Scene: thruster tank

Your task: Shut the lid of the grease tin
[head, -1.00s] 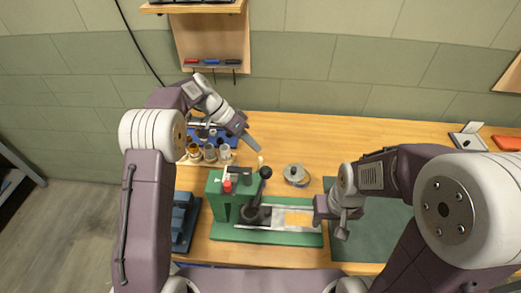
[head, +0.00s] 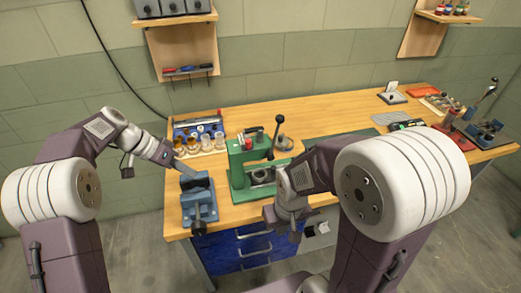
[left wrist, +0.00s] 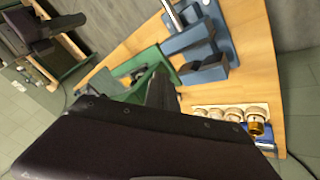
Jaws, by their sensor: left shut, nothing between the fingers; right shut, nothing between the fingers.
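A small round grey metal tin (head: 283,142), which looks like the grease tin, stands on the workbench behind the green press. It is small in the head view, and I cannot tell how its lid sits. My left gripper (head: 192,171) is shut and empty, near the back of the blue vise and in front of the row of cups, well to the left of the tin. Its dark finger shows in the left wrist view (left wrist: 161,92). My right gripper (head: 292,228) is shut and empty, pointing down at the bench's front side, well in front of the tin.
The green press (head: 239,172) with its upright black lever stands between my grippers and the tin. The blue vise (head: 199,203) is at the bench's front left corner. A row of cups (head: 206,142) stands behind it. Bare wood lies behind the tin.

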